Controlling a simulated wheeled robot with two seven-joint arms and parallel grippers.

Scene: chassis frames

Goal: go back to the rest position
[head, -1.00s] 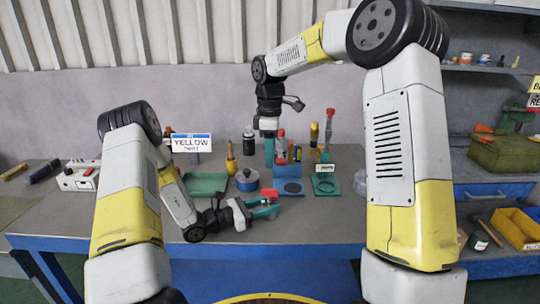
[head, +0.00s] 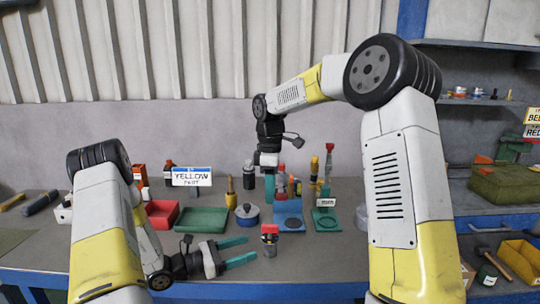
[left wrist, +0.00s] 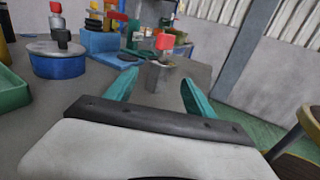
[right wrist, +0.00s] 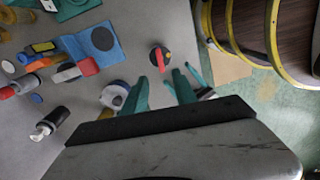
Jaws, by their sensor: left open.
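My left gripper (head: 238,252) is low over the bench in the head view. Its teal fingers are apart and empty, pointing right. A small red-topped object with a dark grey body (head: 269,242) stands upright just right of its fingertips, apart from them. In the left wrist view this object (left wrist: 158,76) shows beyond the gap between the fingers. My right gripper (head: 270,187) hangs pointing down above the back of the bench. In the right wrist view its fingers (right wrist: 162,92) are apart with nothing between them, and the red-topped object (right wrist: 160,57) is on the bench below.
A blue pot (head: 247,216), a green tray (head: 201,220), a red bin (head: 161,213) and a blue mat (head: 288,208) lie behind my left gripper. Several bottles and tools stand at the back, near a yellow-paint sign (head: 192,177). The bench front is mostly clear.

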